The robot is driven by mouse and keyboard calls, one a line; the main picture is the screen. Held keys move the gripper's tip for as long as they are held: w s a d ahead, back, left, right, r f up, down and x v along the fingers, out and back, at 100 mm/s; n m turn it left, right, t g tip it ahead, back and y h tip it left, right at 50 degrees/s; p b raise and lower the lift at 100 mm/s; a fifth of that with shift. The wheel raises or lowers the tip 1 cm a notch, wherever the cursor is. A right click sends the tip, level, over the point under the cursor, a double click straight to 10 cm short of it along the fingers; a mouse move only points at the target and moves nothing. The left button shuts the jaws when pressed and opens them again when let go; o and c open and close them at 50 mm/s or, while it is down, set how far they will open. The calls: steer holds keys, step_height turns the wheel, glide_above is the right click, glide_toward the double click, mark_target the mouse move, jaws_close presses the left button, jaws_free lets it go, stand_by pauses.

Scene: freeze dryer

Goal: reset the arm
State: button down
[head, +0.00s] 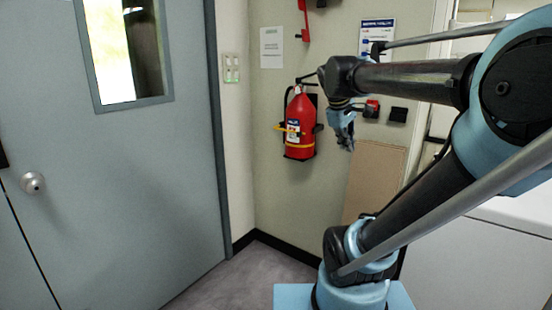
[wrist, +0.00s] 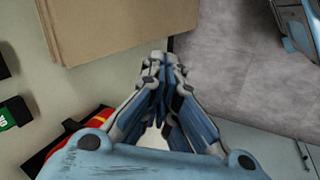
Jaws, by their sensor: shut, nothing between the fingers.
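My gripper (head: 346,143) hangs at the end of my arm, pointing down, in the middle right of the head view. In the wrist view my gripper (wrist: 163,75) shows its blue and grey fingers with their tips together. The fingers are shut and nothing is between them. My arm reaches in from the right of the head view, folded at the elbow. In the head view the gripper appears just right of a red fire extinguisher (head: 299,125) and overlaps the wall behind.
A grey door (head: 120,180) with a window and round knob (head: 33,182) fills the left. A brown board (head: 376,175) leans on the wall behind my arm; it also shows in the wrist view (wrist: 120,25). A white cabinet (head: 480,250) stands at right. Grey floor (head: 245,275) is clear near the door.

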steer(key=s+a+f+m+y, duration=0.1)
steer(key=s+a+f+m, duration=0.1)
steer(key=s+f+m, duration=0.2)
steer(key=s+a+f+m+g+y, duration=0.1)
steer(key=s+f+m, duration=0.3)
steer(key=s+f, duration=0.7)
step_height(320, 180, down, 7)
steer(key=shift+s+a+r+g+y, duration=0.2)
steer(key=shift+a+g+y, duration=0.1)
steer(key=shift+a+y, duration=0.4)
steer(key=shift+d, duration=0.15)
steer(key=shift+w+f, duration=0.25)
steer(key=shift+w, duration=0.25)
steer(key=shift+s, duration=0.1)
